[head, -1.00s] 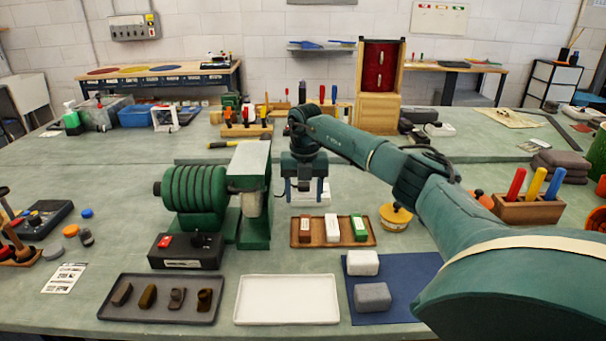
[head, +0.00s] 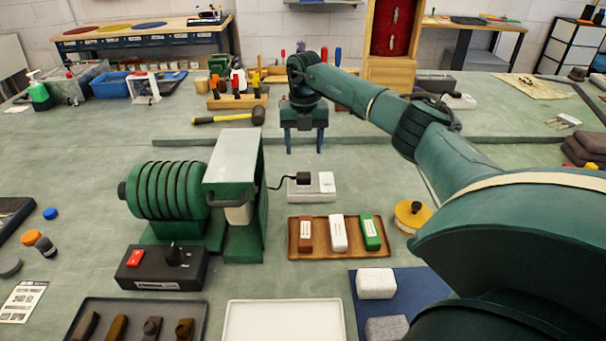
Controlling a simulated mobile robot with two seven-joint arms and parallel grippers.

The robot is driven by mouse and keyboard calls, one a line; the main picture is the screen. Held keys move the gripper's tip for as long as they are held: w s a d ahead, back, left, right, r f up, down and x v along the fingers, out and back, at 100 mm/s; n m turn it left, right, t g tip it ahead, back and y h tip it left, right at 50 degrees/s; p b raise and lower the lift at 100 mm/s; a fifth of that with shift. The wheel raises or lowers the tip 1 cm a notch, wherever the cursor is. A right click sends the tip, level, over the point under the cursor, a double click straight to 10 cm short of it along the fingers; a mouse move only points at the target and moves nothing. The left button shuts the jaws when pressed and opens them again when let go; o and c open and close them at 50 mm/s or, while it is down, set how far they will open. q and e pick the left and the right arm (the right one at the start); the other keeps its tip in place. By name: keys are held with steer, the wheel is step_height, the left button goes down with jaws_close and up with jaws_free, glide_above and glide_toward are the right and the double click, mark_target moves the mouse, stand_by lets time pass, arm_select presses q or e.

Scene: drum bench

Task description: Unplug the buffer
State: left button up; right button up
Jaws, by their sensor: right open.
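The green buffer (head: 165,190) with its ribbed drum stands left of centre, beside its grey-topped housing. A black cord runs right from it to a black plug (head: 304,178), which sits in the left part of a pale power strip (head: 325,190). A black control box (head: 160,268) with a red switch is in front of the buffer. My right gripper (head: 304,148) points down with its two fingers apart and empty. In the picture it is just above and behind the plug, not touching it. My left gripper is not in view.
A wooden tray (head: 292,252) with brown, white and green bars lies in front of the strip. A yellow-lidded pot (head: 412,214) stands to its right. A mallet (head: 228,118) lies behind the buffer. A white tray (head: 284,304) is at the front.

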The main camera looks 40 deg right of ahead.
mark_target(304, 175)
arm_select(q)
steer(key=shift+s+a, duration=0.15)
arm_select(e)
steer(key=shift+a, duration=0.1)
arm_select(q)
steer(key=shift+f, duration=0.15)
arm_select(e)
steer(key=shift+f+b, duration=0.55)
step_height(304, 175, down, 5)
steer(key=b, duration=0.4)
steer(key=shift+r, duration=0.2)
steer(key=shift+f, duration=0.35)
steer(key=shift+f+b, duration=0.45)
steer(key=shift+f, duration=0.85)
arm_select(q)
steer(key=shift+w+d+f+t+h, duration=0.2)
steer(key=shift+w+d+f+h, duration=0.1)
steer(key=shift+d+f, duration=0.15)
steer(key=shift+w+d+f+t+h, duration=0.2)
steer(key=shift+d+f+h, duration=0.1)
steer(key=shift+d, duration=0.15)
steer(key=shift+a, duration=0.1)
